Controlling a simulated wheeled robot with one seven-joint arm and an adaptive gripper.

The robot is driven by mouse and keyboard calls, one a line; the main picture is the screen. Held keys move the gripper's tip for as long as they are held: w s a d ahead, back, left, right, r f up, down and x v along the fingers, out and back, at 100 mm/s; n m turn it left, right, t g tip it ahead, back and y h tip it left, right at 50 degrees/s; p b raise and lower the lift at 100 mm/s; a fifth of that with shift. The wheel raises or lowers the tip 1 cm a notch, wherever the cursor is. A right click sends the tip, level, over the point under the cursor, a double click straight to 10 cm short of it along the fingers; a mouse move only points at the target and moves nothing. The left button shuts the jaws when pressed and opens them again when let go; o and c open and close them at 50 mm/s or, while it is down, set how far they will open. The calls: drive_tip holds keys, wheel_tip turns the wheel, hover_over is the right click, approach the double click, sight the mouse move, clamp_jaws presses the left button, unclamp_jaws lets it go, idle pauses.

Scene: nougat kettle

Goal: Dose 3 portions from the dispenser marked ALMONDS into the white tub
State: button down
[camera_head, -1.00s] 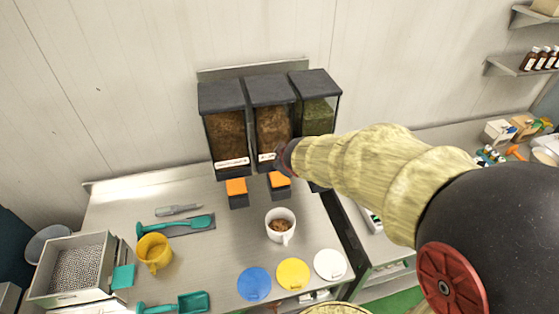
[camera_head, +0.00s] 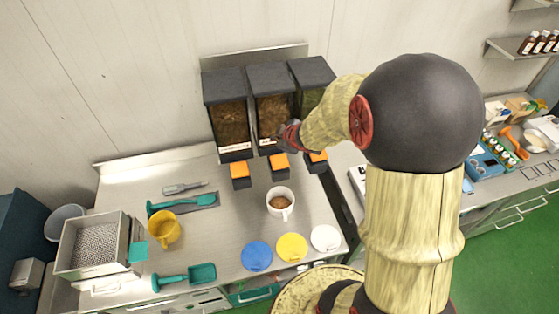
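Three dispensers with dark lids hang on the wall: a left one (camera_head: 230,120) and a middle one (camera_head: 274,108) with brown contents, and a right one (camera_head: 308,98) with green contents. Their labels are too small to read. Orange levers show below them, at left (camera_head: 239,169), middle (camera_head: 279,161) and right (camera_head: 318,156). The white tub (camera_head: 281,204) stands upright on the counter below the middle dispenser, with brown pieces inside. My gripper (camera_head: 286,136) is at the lower front of the middle dispenser, above its lever. Its fingers are too small and hidden to judge.
Blue (camera_head: 257,256), yellow (camera_head: 292,247) and white (camera_head: 325,238) lids lie near the counter's front edge. Bare counter (camera_head: 225,225) lies left of the tub.

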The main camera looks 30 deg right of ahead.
sight(276, 159)
drive_tip(key=shift+f+b, duration=4.15)
drive_tip(key=shift+f, duration=0.2)
drive_tip(key=shift+f, duration=0.15)
drive_tip(key=shift+f, duration=0.25)
drive_tip(key=shift+s+f+b, duration=0.1)
drive_tip(key=shift+f+b, duration=0.95)
drive_tip(key=shift+b, duration=0.1)
drive_tip(key=shift+r+p, duration=1.45)
drive_tip(key=shift+r, duration=0.05)
drive_tip(key=shift+r, duration=0.1)
wheel_tip(276, 159, up, 5)
drive_tip(key=p, duration=0.5)
